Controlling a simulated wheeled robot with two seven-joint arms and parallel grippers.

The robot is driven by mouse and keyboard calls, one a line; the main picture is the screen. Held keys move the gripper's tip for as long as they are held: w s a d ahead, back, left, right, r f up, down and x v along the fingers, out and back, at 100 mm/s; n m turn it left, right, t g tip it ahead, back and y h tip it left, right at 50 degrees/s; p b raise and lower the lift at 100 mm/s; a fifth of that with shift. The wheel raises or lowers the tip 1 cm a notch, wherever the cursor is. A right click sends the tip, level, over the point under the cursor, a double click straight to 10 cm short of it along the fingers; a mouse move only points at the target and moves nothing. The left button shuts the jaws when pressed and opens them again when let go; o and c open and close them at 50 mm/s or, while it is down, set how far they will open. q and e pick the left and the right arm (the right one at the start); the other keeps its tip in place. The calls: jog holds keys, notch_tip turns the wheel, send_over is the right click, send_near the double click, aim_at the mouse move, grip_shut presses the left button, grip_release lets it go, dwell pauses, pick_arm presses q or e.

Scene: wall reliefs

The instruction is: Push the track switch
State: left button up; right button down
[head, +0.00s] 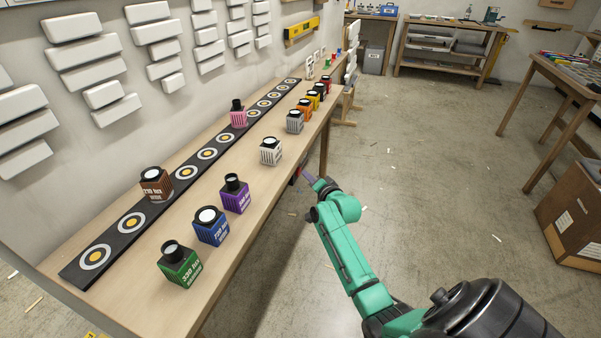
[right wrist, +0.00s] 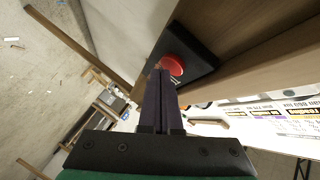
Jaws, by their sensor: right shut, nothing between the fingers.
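The track switch is a round red button (right wrist: 174,66) on a black base (right wrist: 196,56), fixed to the wooden bench front. In the head view only a small dark and red bit of it shows at the bench edge. My right gripper (right wrist: 160,72) is shut and empty, with its fingertips right at the button in the right wrist view. I cannot tell whether they touch it or whether it is pressed in. In the head view this gripper (head: 308,178) is beside the bench's right edge. My left gripper is not in view.
The bench (head: 250,185) carries a black track strip (head: 187,170) with several ringed discs. A brown block (head: 156,186) and a pink block (head: 238,117) stand on the strip. Several coloured blocks, such as a green one (head: 180,265), line the bench's right side. The floor to the right is open.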

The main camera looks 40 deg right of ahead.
jog(key=shift+w+a, duration=0.15)
jog(key=shift+w, duration=0.1)
jog(key=shift+s+d+p, duration=0.25)
jog(key=shift+s+p, duration=0.05)
jog(key=shift+s, duration=0.1)
jog(key=s+d, duration=0.1)
jog(key=s, duration=0.1)
jog(key=s+d+p, duration=0.1)
jog(key=s+d, duration=0.1)
jog(key=s, duration=0.1)
jog(key=shift+d, duration=0.2)
dwell(0.5)
